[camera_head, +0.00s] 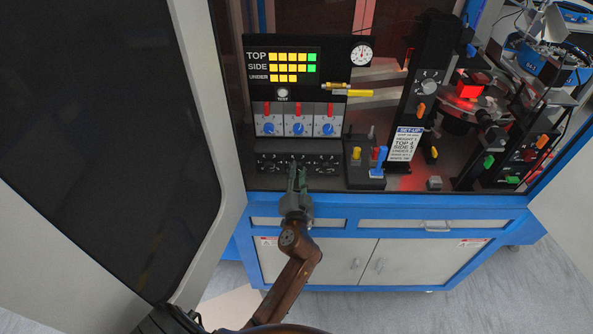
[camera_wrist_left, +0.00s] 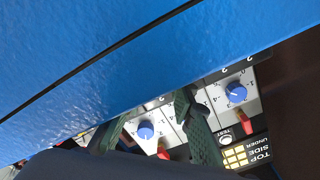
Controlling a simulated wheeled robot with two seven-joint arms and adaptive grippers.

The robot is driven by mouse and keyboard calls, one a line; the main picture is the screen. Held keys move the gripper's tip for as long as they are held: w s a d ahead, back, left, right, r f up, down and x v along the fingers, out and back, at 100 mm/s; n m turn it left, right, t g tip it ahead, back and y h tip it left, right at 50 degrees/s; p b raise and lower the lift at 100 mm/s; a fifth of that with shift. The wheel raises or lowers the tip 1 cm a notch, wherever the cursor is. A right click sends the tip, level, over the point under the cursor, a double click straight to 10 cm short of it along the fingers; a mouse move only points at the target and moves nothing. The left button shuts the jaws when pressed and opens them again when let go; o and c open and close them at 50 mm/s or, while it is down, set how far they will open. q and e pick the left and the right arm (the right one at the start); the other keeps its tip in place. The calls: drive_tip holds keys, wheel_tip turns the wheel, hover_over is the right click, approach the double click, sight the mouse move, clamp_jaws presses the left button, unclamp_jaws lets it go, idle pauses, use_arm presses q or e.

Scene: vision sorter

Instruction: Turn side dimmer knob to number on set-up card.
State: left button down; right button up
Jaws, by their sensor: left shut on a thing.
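My left gripper (camera_head: 297,178) reaches up from below to the middle of the low black dimmer panel (camera_head: 262,163). It is shut on the middle knob, the side dimmer knob, which its fingers hide. In the left wrist view the two green-grey fingers (camera_wrist_left: 150,120) stand in front of the panels; the held knob and its pointer cannot be made out. The white set-up card (camera_head: 403,144) is at the right; its side line seems to read 5. The display (camera_head: 282,66) has lit bars in the top, side and under rows. My right gripper is not in view.
Blue rotary knobs (camera_head: 298,128) with red levers sit just above the dimmer panel. A small block with yellow, red and blue posts (camera_head: 366,180) stands to the right. The open cabinet door (camera_head: 95,130) fills the left. A blue bench edge (camera_head: 400,201) runs below.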

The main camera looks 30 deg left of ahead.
use_arm(q)
drive_tip(key=shift+m, duration=0.3)
drive_tip(key=c, duration=1.9)
unclamp_jaws()
drive_tip(key=shift+o, duration=1.4)
